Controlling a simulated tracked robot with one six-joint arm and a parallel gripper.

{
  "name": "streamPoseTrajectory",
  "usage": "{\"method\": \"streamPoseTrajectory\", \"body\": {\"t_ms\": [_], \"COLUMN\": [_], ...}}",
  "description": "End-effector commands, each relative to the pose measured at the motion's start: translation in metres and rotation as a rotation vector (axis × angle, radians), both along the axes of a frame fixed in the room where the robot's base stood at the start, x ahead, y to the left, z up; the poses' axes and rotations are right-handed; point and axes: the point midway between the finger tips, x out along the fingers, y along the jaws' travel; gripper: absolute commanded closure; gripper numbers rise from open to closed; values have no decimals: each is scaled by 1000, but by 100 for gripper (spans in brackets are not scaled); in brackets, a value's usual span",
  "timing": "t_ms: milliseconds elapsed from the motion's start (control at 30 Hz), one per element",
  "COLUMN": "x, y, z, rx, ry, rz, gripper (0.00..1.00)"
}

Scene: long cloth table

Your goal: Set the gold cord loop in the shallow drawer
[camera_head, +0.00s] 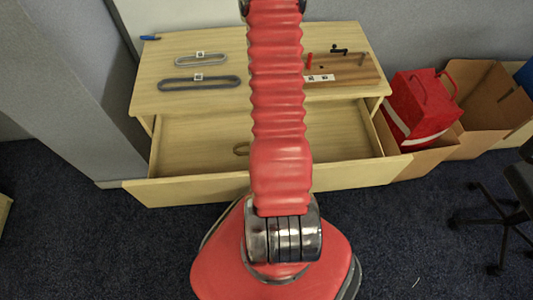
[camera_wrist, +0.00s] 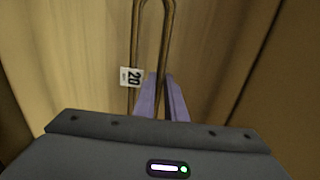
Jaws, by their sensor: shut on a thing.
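The gold cord loop (camera_wrist: 136,42) runs up the wrist view, with a white tag marked 20 on its left strand. My gripper (camera_wrist: 161,80), with two purple fingers, is shut on the loop's right strand. In the head view a small end of the loop (camera_head: 241,149) shows inside the open shallow drawer (camera_head: 200,141), left of my arm. My arm hides the rest of the loop and my gripper there. I cannot tell whether the loop touches the drawer floor.
On the desktop (camera_head: 220,65) above lie a light grey loop (camera_head: 201,60), a dark grey loop (camera_head: 199,83), a blue item (camera_head: 150,37) and a wooden board (camera_head: 350,70) with red and black parts. A red bag (camera_head: 419,105) stands in a cardboard box right. The visible drawer floor is otherwise clear.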

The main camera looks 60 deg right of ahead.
Motion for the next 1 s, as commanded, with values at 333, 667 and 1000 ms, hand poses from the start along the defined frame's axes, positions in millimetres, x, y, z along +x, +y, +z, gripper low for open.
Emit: {"method": "streamPoseTrajectory", "body": {"t_ms": [333, 667, 1000], "x": [0, 0, 1], "y": [1, 1, 1], "z": [-6, -38, -42], "rx": [2, 2, 0], "ry": [1, 1, 0], "rz": [1, 1, 2], "gripper": [100, 100, 100]}}
